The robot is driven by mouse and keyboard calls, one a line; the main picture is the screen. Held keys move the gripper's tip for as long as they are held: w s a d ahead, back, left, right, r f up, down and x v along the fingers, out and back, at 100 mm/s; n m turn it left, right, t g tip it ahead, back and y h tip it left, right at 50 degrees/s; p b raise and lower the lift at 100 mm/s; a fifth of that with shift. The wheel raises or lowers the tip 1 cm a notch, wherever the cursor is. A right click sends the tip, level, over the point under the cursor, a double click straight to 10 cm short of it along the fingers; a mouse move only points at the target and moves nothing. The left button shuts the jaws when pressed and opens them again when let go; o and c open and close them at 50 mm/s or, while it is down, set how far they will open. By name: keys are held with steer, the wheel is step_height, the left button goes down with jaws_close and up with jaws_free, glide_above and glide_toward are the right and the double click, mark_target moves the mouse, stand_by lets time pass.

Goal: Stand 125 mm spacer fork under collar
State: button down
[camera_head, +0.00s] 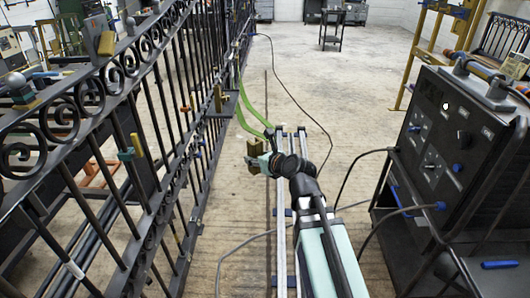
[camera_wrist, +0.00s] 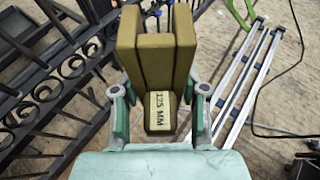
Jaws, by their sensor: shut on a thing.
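The spacer fork (camera_wrist: 158,50) is an olive-brown block with two prongs and a pale label reading "125 MM". In the wrist view its prongs point away from my wrist, with a slot between them. My gripper (camera_wrist: 159,100) is shut on the fork, one teal finger on each side of its base. In the head view the fork (camera_head: 254,157) shows small at the end of my arm, held in the air to the right of the black scroll gate (camera_head: 150,130). My gripper (camera_head: 266,161) partly hides it there. I cannot make out the collar for certain.
Two pale rails (camera_head: 281,225) run along the floor below my arm. A black welding machine (camera_head: 455,140) on a cart stands at the right, with cables (camera_head: 350,165) trailing across the floor. The concrete floor (camera_head: 320,85) beyond is mostly clear.

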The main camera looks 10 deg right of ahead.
steer(key=shift+s+a+f+n+g+y, duration=0.95)
steer(key=shift+a+f+n+g+y, duration=1.95)
steer(key=shift+a, duration=3)
steer(key=shift+s+a+f+n+g+y, duration=0.85)
steer(key=shift+a+f+n+g, duration=1.3)
steer(key=shift+a+f, duration=2.9)
steer(key=shift+n+t, duration=0.25)
steer(key=shift+w+a+r, duration=0.3)
steer(key=shift+w+a, duration=0.15)
steer(key=shift+a, duration=2.35)
steer(key=shift+w+a+r, duration=0.3)
steer(key=shift+w+a, duration=0.1)
steer(key=shift+a, duration=2.45)
steer(key=shift+w+a+r, duration=0.3)
steer(key=shift+w+a, duration=0.15)
steer(key=shift+a, duration=2.35)
steer(key=shift+a+f, duration=0.1)
steer(key=shift+f, duration=0.15)
steer(key=c, duration=0.5)
jaws_free()
steer(key=shift+f, duration=0.1)
